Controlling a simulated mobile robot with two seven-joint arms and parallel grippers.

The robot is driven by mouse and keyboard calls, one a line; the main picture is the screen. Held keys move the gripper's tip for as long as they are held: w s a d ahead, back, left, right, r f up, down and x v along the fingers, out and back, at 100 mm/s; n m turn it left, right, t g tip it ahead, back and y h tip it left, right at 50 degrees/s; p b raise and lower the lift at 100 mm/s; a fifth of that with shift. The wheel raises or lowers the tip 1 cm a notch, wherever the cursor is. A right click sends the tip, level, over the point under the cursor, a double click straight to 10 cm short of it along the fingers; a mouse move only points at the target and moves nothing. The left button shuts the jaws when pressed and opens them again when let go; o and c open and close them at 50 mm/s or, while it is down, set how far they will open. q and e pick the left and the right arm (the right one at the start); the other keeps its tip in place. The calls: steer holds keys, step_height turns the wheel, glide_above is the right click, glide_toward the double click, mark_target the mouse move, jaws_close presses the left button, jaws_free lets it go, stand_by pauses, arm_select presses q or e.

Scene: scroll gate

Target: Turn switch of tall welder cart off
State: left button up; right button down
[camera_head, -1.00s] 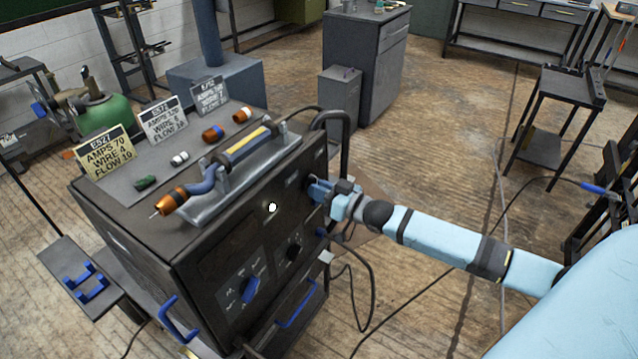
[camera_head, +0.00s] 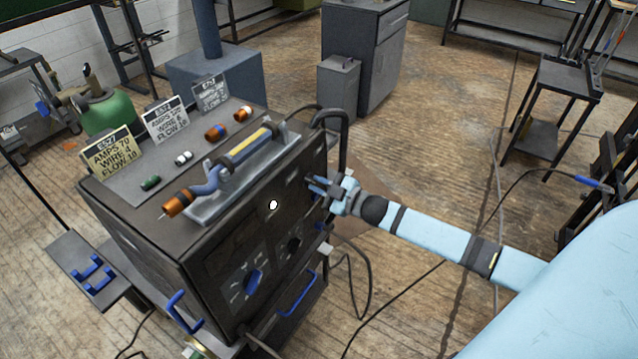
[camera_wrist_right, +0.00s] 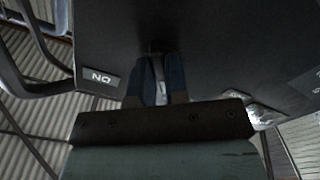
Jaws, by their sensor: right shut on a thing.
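The tall welder cart (camera_head: 215,245) is a dark metal box on a wheeled frame, its front panel facing me at an angle. My right gripper (camera_head: 318,188) reaches in from the right to the upper right of this panel. In the right wrist view its blue fingers (camera_wrist_right: 157,66) are close together at the panel, shut on a small part that I take for the switch (camera_wrist_right: 156,47). The fingers mostly hide it, so its position cannot be read. An "ON" label (camera_wrist_right: 102,77) shows upside down beside the fingers. My left gripper is not in view.
A blue knob (camera_head: 254,282) and a dark knob (camera_head: 293,245) sit lower on the panel. A bent dark handle (camera_head: 343,150) and cables stand near my right gripper. Floor to the right is mostly open.

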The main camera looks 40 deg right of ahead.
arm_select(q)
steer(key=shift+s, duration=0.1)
arm_select(e)
steer(key=shift+n, duration=0.3)
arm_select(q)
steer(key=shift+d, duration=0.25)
arm_select(e)
steer(key=c, duration=1.1)
jaws_free()
steer(key=shift+s+d, duration=0.1)
steer(key=shift+s, duration=0.1)
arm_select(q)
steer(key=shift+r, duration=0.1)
arm_select(e)
steer(key=shift+v, duration=6.7)
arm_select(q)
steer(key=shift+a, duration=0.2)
arm_select(e)
steer(key=shift+f, duration=0.1)
